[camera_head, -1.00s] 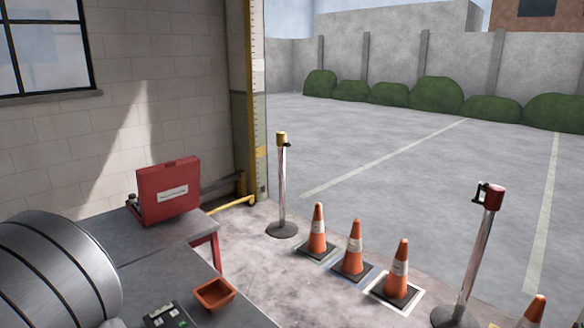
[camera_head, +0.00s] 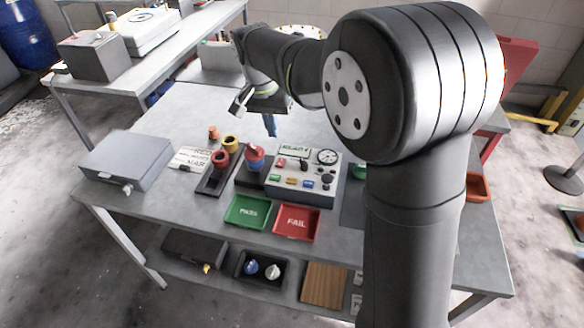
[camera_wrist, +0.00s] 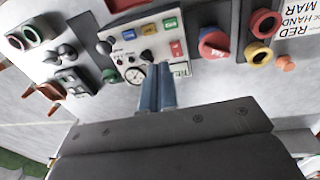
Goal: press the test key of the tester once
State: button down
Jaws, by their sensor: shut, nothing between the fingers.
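The tester (camera_head: 318,170) is a light grey box on the bench with a round gauge, a black knob and coloured keys. In the wrist view the tester (camera_wrist: 155,42) shows green (camera_wrist: 171,24), yellow (camera_wrist: 149,28), blue (camera_wrist: 129,34) and red (camera_wrist: 177,48) keys; their lettering is too small to read, so I cannot tell which is the test key. My gripper (camera_head: 271,130) has blue fingers, shut and empty, pointing down behind the tester. I see no contact with a key.
Left of the tester is a dark block with a red-and-blue piece (camera_head: 255,158), then red and yellow rings (camera_head: 220,158). Green PASS (camera_head: 237,212) and red FAIL (camera_head: 283,224) trays lie in front. A grey case (camera_head: 125,160) sits at left. Bare bench lies behind.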

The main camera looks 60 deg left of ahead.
aim_at(271, 179)
jog(key=shift+s+a+f+t, duration=0.1)
jog(key=shift+s+f+t, duration=0.1)
jog(key=shift+f+t, duration=0.95)
jog(key=shift+s+f+t, duration=0.2)
jog(key=shift+f+t, duration=0.4)
jog(key=shift+t, duration=0.9)
jog(key=shift+s+a+f+t, duration=0.1)
jog(key=shift+s+f+t, duration=0.1)
jog(key=shift+f+t, duration=0.95)
jog(key=shift+r, duration=0.25)
jog(key=shift+f, duration=4.4)
jog(key=shift+f, duration=0.15)
jog(key=shift+f, duration=0.25)
